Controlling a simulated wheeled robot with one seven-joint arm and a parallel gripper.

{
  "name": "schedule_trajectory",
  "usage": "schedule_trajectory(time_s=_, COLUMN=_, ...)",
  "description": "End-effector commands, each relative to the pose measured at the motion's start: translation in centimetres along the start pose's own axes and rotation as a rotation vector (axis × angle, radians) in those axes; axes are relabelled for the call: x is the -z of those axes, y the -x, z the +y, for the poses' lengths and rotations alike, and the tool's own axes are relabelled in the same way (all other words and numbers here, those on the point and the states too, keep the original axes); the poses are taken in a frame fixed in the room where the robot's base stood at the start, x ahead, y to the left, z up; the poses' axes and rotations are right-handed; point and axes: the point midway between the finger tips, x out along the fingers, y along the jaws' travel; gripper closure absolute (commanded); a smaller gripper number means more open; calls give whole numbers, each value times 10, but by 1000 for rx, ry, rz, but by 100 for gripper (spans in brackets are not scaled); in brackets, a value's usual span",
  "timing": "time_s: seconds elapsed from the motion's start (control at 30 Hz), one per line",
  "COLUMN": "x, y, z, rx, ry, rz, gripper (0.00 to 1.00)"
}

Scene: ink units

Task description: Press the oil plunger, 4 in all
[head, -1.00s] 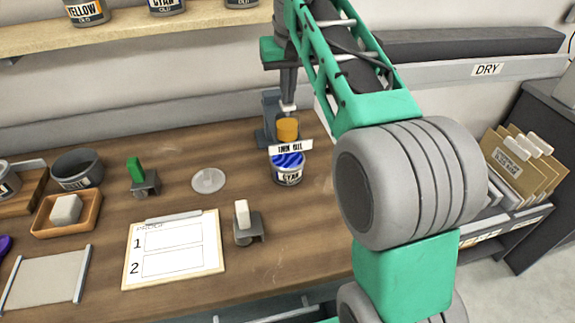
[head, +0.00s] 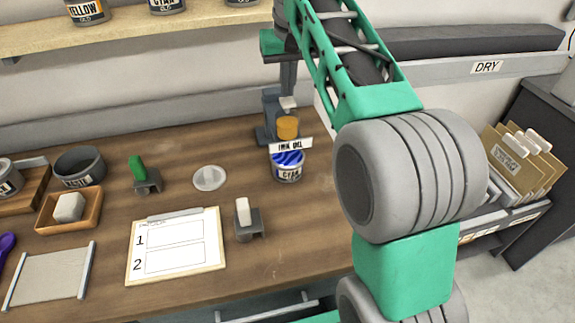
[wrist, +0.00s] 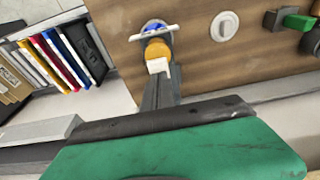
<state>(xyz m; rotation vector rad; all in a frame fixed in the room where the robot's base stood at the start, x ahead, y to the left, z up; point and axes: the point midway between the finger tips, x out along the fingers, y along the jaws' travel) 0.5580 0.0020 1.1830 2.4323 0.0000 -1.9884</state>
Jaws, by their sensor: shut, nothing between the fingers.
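The oil dispenser has an orange reservoir (head: 287,127), an "INK OIL" sign (head: 291,145) and a white plunger top (head: 288,102). It stands at the back of the table, on a grey-blue stand. An open cyan can (head: 287,171) with blue ink stands under the sign. My gripper (head: 288,88) is shut and empty, pointing down just above the plunger top. I cannot tell whether the tips touch it. In the wrist view, the white plunger top (wrist: 158,66) shows beyond the finger ends, with the orange reservoir (wrist: 157,48) past it.
A clipboard (head: 215,258) lies in front. A shelf (head: 130,42) with cans hangs above. My arm fills the right side.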

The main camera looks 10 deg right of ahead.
Motion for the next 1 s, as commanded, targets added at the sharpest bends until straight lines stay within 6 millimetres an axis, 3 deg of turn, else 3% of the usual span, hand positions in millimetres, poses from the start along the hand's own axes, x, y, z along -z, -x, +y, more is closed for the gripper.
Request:
schedule_trajectory(time_s=0.63, x=-5, y=-25, z=0, rx=0, ry=0, rz=-2, gripper=100)
schedule_trajectory(time_s=1.0, x=-3, y=-14, z=0, rx=0, ry=0, rz=-4, gripper=100)
